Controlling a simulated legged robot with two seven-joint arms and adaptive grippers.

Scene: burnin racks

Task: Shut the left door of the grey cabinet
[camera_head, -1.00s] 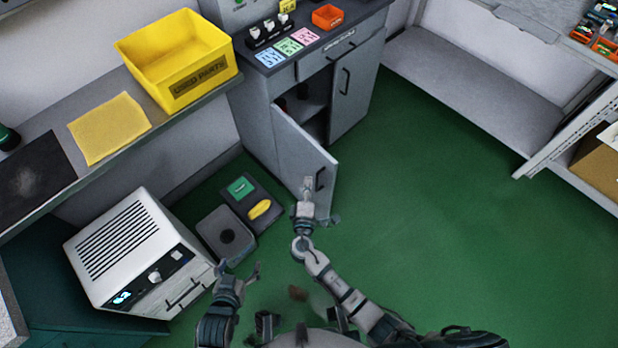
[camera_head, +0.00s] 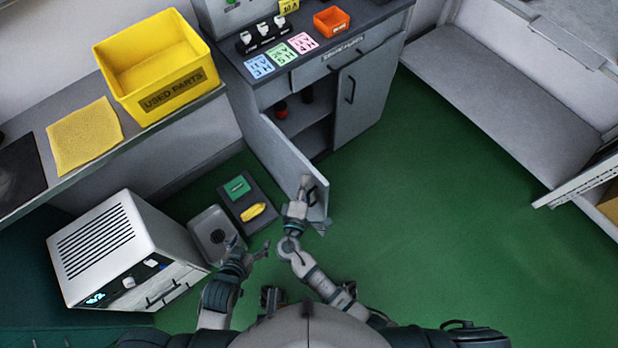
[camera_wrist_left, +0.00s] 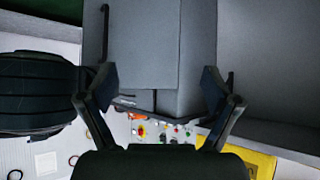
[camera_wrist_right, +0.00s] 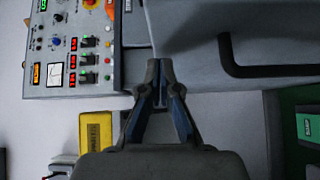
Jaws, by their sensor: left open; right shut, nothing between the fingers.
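The grey cabinet (camera_head: 262,97) stands at the back centre. Its left door (camera_head: 290,158) is swung out towards me, with the dark inside showing. Its handle (camera_head: 312,190) is near the free edge. My right gripper (camera_head: 303,184) is shut and empty, at the outer face of this door by the handle; contact is unclear. In the right wrist view the shut fingertips (camera_wrist_right: 158,88) lie beside the grey door panel, with a dark handle (camera_wrist_right: 262,68) to the right. My left gripper (camera_head: 250,252) is open and empty, low and left of the door. Its spread fingers (camera_wrist_left: 160,85) frame grey surfaces in the left wrist view.
The right cabinet door (camera_head: 362,95) is closed. A yellow bin (camera_head: 160,65) sits on the side bench. The green floor (camera_head: 430,220) at right is clear.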

